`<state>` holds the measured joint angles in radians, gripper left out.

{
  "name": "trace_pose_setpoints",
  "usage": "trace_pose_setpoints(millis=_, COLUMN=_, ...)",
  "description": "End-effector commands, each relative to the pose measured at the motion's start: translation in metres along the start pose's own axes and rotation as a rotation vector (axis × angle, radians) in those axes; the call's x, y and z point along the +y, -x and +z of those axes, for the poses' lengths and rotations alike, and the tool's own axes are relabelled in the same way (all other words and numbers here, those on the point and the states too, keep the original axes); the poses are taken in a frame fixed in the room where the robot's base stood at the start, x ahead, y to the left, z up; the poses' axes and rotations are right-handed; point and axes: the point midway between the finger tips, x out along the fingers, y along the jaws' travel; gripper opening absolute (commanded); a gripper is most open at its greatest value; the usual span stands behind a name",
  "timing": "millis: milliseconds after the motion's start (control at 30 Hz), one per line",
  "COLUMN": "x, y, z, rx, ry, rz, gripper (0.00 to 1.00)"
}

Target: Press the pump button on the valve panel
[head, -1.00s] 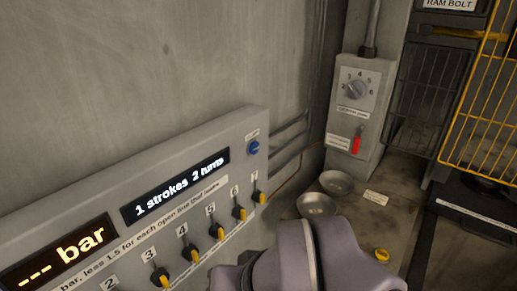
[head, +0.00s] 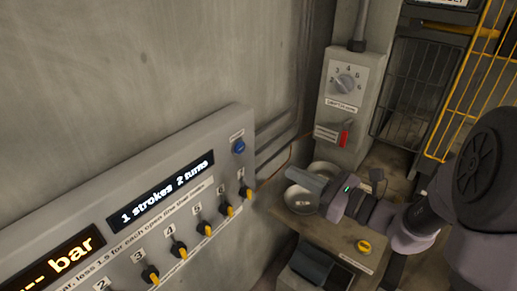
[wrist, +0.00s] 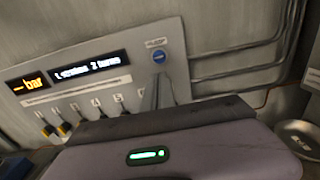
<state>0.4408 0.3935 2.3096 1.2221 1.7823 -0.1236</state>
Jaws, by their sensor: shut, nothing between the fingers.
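The valve panel (head: 150,150) is a grey sloped box along the wall at left. It bears a display reading "1 strokes 2 turns", an amber "bar" display and a row of numbered yellow-tipped valves. A round blue button (head: 238,146) with a small label sits at its upper right; it also shows in the wrist view (wrist: 159,57). My gripper (head: 294,174) is shut and empty, pointing left toward the panel, apart from the button and to its right. In the wrist view the fingertips (wrist: 157,82) appear just below the button.
Two metal bowls (head: 299,200) sit on the bench below my gripper; it partly hides them. A grey box with a dial (head: 345,83) and red lever (head: 343,134) stands behind. A yellow knob (head: 364,246) is on the bench. Pipes run along the wall.

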Motion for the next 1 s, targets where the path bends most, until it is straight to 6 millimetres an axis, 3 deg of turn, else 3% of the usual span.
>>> trace_pose_setpoints(millis=167, x=0.001, y=-0.003, z=0.000, rx=0.001, ry=0.001, rz=0.003, gripper=0.00)
trace_pose_setpoints(millis=267, x=0.001, y=-0.015, z=-0.001, rx=0.001, ry=0.003, rz=0.006, gripper=0.00)
trace_pose_setpoints(millis=700, x=0.003, y=-0.108, z=-0.001, rx=0.001, ry=0.002, rz=0.007, gripper=0.00)
trace_pose_setpoints(millis=1000, x=0.002, y=-0.140, z=-0.001, rx=0.002, ry=0.003, rz=0.005, gripper=0.00)
